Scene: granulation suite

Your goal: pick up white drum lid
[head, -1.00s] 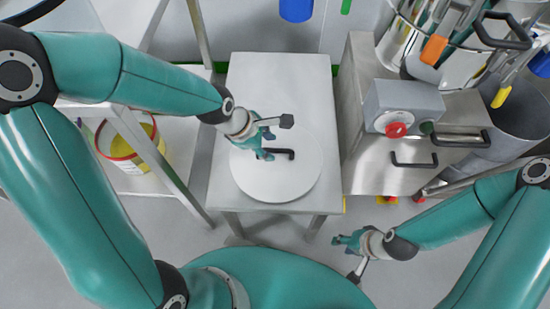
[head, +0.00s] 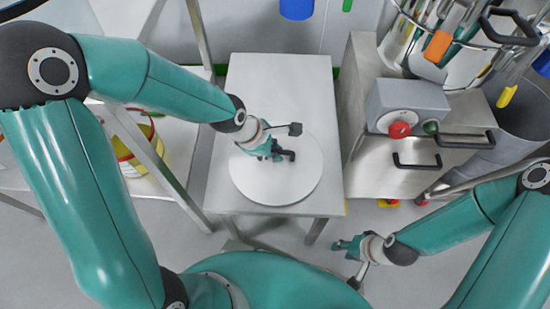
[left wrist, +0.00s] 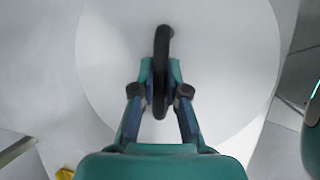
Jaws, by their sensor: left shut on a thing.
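The white drum lid (head: 262,186) is a round disc with a black handle (head: 289,156). It lies on a pale stand in the middle of the head view. My left gripper (head: 277,154) is at the handle, above the lid. In the left wrist view, the fingers (left wrist: 160,92) are on both sides of the black handle (left wrist: 162,50) and shut on it. The lid (left wrist: 225,70) spreads below them. My right gripper (head: 338,246) is right of and in front of the stand, away from the lid. Its finger gap is too small to judge.
The stand (head: 262,80) has bare surface behind the lid. A steel cabinet (head: 380,165) with a red button (head: 399,130) stands to the right. A shelf frame with a yellow and red bucket (head: 142,158) is at the left. Tools hang at the upper right.

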